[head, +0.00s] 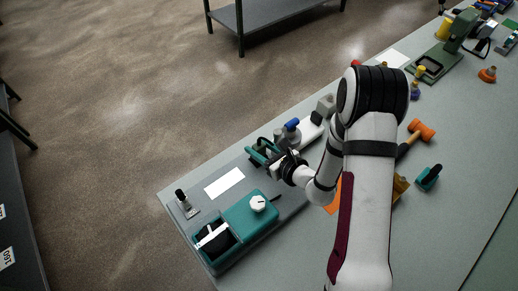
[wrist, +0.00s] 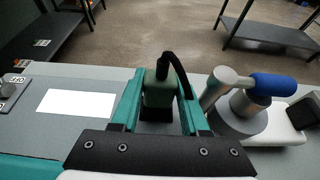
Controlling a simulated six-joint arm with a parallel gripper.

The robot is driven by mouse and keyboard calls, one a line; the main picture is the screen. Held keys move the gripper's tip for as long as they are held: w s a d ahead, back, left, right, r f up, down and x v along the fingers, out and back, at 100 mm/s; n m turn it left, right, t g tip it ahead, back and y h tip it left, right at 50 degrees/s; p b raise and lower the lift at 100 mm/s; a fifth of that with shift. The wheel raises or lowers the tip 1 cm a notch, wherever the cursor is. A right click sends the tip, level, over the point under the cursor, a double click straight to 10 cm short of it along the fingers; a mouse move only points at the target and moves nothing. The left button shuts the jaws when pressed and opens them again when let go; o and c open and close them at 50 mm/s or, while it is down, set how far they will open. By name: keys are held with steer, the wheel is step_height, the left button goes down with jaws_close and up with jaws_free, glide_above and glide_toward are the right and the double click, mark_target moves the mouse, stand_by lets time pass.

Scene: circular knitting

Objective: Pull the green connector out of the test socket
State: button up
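The green connector (wrist: 158,92) is a dark green block with a black cable rising from its top and bending down to the right. It stands upright in the wrist view, above a black base (wrist: 156,114) that looks like the test socket. My gripper (wrist: 160,84) has its two teal fingers on either side of the connector, with gaps visible between, so it looks open. In the head view my gripper (head: 262,152) is low over the bench, and the connector is mostly hidden by the fingers.
A grey metal post with a blue-handled lever (wrist: 272,85) stands close to the right finger. A white sheet (wrist: 77,103) lies to the left. A teal box with a white knob (head: 257,203) sits nearer on the grey bench (head: 300,258). An orange hammer (head: 421,130) lies to the right.

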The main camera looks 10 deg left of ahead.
mark_target(260, 140)
jaws_close()
steer(key=shift+r, duration=0.1)
steer(key=shift+r, duration=0.35)
step_height(260, 140, up, 4)
steer(key=shift+d+f, duration=0.1)
steer(key=shift+f, duration=0.05)
steer(key=s+d+r, duration=0.2)
steer(key=d+r, duration=0.7)
steer(key=d, duration=0.2)
steer(key=shift+s+d+r, duration=0.15)
steer(key=shift+r, duration=0.05)
